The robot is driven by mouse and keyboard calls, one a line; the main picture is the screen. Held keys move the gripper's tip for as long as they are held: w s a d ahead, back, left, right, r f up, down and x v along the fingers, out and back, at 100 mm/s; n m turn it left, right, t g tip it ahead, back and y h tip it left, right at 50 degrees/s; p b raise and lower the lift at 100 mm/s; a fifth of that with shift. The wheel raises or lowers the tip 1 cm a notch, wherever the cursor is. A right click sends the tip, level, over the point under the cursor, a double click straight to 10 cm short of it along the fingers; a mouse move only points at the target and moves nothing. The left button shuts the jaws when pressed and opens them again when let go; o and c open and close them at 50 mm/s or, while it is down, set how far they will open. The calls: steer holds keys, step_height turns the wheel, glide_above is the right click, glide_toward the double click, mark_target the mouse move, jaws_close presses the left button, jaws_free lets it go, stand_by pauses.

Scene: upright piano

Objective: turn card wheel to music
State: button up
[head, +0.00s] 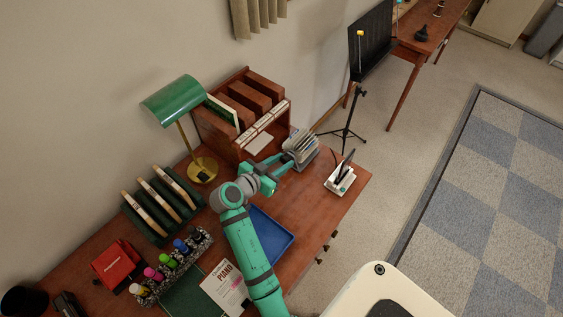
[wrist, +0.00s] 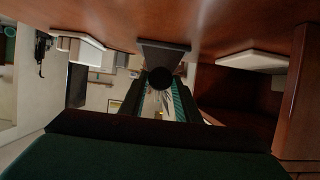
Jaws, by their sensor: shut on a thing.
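The card wheel (head: 301,146), a fan of pale grey cards on a stand, sits on the desk between the wooden file rack and the white device. My gripper (head: 281,167) is at its near left side, touching it. In the wrist view, a round dark knob (wrist: 160,78) lies at the tips of my gripper (wrist: 161,90), in front of the wheel's grey base (wrist: 164,52). My gripper appears shut on this knob. Most of the cards are hidden behind the knob and fingers in the wrist view. The word on the card facing up is too small to read.
A wooden file rack (head: 204,127) stands behind the wheel, with a green lamp (head: 172,99) to its left. A white device (head: 340,179) is close on the right. A blue tray (head: 276,238) lies below my arm. A music stand (head: 371,42) is beyond the desk.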

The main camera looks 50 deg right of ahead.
steer(key=n+g, duration=0.2)
steer(key=n, duration=0.1)
steer(key=shift+w+a+h, duration=0.1)
steer(key=shift+w+h, duration=0.2)
steer(key=shift+f+n+g, duration=0.1)
steer(key=shift+n+g, duration=0.6)
steer(key=shift+n, duration=0.4)
steer(key=o, duration=1)
